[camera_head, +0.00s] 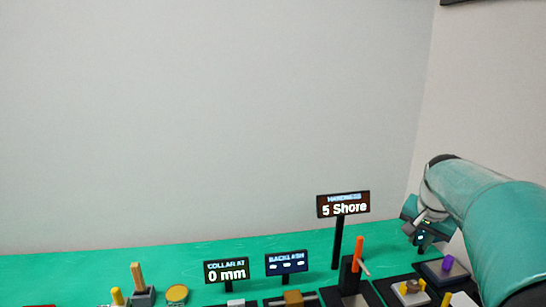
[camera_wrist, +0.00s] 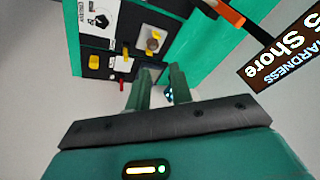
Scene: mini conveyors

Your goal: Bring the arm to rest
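My arm comes in from the right edge of the head view, bent downward, with my gripper (camera_head: 421,246) above the right part of the green bench. In the wrist view my gripper (camera_wrist: 161,72) shows two dark green fingers standing apart, with a gap between them. No held object shows in the gap. A small blue-white lit patch (camera_wrist: 169,95) shows low by the right finger; I cannot tell what it is. The fingertips appear apart from the things on the bench.
The green bench (camera_head: 80,262) carries a hardness sign reading 5 Shore (camera_head: 343,205), a collar sign (camera_head: 227,271), a backlash sign (camera_head: 287,263) and an orange upright handle (camera_head: 358,252). A purple block (camera_head: 448,263) stands close to my gripper. Open air lies above the bench's left side.

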